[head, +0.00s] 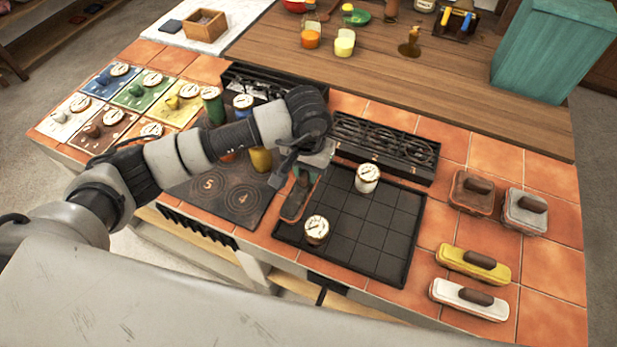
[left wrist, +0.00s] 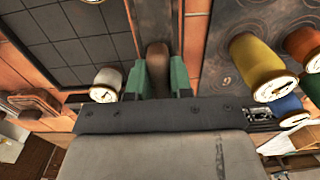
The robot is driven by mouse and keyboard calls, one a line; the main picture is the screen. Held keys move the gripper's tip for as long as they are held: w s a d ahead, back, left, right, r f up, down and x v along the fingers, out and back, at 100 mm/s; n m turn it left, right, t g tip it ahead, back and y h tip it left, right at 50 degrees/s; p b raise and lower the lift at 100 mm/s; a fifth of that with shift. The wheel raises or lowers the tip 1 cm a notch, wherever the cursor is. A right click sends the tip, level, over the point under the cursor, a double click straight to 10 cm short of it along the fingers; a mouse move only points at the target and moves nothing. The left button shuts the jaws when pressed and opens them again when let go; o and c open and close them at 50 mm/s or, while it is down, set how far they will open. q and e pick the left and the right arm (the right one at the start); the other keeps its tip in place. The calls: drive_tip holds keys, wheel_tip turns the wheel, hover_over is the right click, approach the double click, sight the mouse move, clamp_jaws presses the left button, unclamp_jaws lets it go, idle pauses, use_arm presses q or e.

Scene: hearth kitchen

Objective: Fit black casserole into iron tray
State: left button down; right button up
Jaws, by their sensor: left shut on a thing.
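The black casserole (head: 292,211) is a long, narrow dark block with a brown knob handle. My left gripper (head: 303,172) is shut on its handle, and in the left wrist view the green fingertips clasp the brown knob of the casserole (left wrist: 152,14). The iron tray (head: 385,240) is a black, gridded square on the orange tiles; it also shows in the left wrist view (left wrist: 68,38). The casserole is over the tray's left edge in the head view. I cannot tell whether it touches the tray. My right gripper is out of view.
Two white dial-topped canisters (head: 367,178) (head: 316,230) stand on the tray. A stove plate (head: 228,200) with colored canisters lies to the left, and a black burner rack (head: 385,148) behind. Brown, grey, yellow (head: 473,265) and white lidded dishes sit on the right tiles.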

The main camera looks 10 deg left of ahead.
use_arm(q)
drive_tip(key=shift+f, duration=0.5)
drive_tip(key=shift+w+f, duration=0.15)
drive_tip(key=shift+f, duration=0.1)
wheel_tip(320, 180, down, 3)
drive_tip(key=shift+f+p, duration=0.1)
drive_tip(key=shift+p, duration=0.4)
drive_tip(key=shift+f, duration=0.25)
drive_tip(key=c, duration=1.5)
unclamp_jaws()
drive_tip(key=shift+f, duration=0.2)
drive_tip(key=o, duration=0.5)
drive_tip(key=shift+r, duration=0.1)
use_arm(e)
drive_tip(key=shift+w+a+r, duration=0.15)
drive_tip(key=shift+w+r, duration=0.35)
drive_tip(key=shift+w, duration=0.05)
